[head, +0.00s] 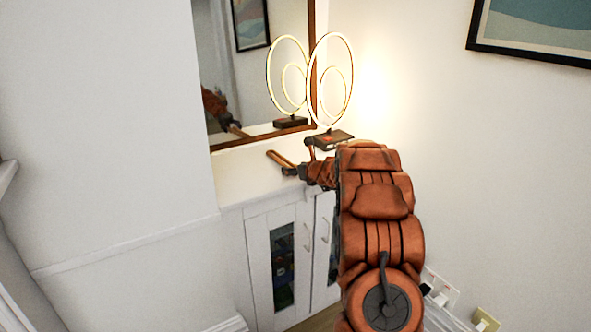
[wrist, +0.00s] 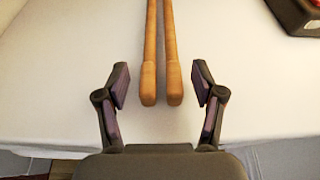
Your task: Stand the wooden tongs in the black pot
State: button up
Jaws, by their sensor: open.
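The wooden tongs (wrist: 149,70) show in the wrist view as two tan arms side by side with rounded ends, over the white cabinet top. In the head view the tongs (head: 276,157) jut out beyond my gripper (head: 293,169). In the wrist view my gripper (wrist: 161,80) is open, one finger on each side of the tong ends, with gaps on both sides. The fingers do not appear to touch the tongs. The far end of the tongs is cut off in the wrist view. I cannot make out the black pot in either view.
A ring lamp (head: 347,90) stands on the cabinet top (head: 233,180), its dark base right of the tongs. A dark object with red on top (wrist: 293,14) is at the wrist view's upper right. A wood-framed mirror (head: 240,80) stands behind. The top's left part is clear.

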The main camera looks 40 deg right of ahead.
jog(key=v, duration=1.2)
